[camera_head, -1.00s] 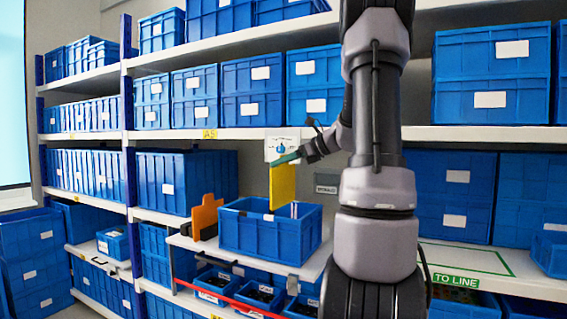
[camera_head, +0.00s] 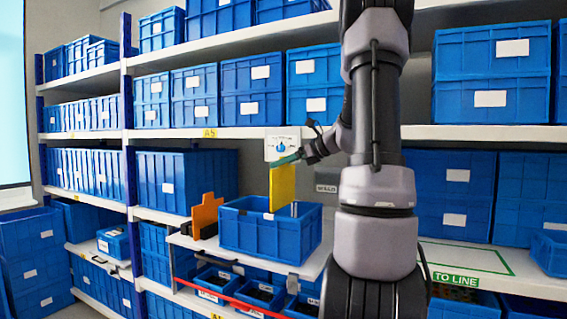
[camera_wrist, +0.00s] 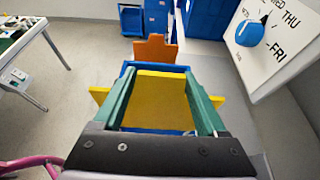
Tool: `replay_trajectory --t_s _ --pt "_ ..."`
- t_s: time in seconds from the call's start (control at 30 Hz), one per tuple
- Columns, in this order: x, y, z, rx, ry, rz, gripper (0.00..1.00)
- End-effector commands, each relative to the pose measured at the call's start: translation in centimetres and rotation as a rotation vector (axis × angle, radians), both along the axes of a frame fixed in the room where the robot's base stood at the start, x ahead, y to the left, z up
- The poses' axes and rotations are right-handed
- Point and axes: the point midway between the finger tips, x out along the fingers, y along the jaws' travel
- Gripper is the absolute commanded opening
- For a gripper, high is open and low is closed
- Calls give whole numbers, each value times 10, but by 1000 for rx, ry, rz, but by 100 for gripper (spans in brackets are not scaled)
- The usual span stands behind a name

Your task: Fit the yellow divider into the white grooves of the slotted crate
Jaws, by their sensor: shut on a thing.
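The yellow divider (camera_head: 282,187) hangs upright from my gripper (camera_head: 289,159), its lower edge at or just inside the blue slotted crate's opening in the head view. The crate (camera_head: 258,236) stands on a white shelf. A light strip (camera_head: 294,209) shows inside the crate beside the divider; the grooves are not clear. In the wrist view, the green fingers of my gripper (camera_wrist: 163,90) are shut on the yellow divider (camera_wrist: 158,100), and the crate's blue rim (camera_wrist: 128,68) shows beyond it. The divider hides most of the crate's inside.
An orange divider (camera_head: 207,216) stands left of the crate; it also shows in the wrist view (camera_wrist: 154,48). A panel with a blue rotary knob (camera_wrist: 249,33) is close on the right in the wrist view. Small blue bins (camera_head: 258,292) sit below the shelf.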

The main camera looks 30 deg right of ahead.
Motion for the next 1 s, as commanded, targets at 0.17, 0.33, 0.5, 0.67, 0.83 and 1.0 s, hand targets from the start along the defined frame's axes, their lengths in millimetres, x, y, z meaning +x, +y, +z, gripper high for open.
replay_trajectory --t_s 0.17,0.33,0.5,0.67,0.83,1.0 --pt "0 0 -4 1 1 0 0" --pt "0 0 -7 1 1 0 0" --pt "0 0 -11 1 1 1 0" --pt "0 0 -14 0 2 1 0" --pt "0 0 -17 0 2 1 0" --pt "0 0 -17 0 0 0 0"
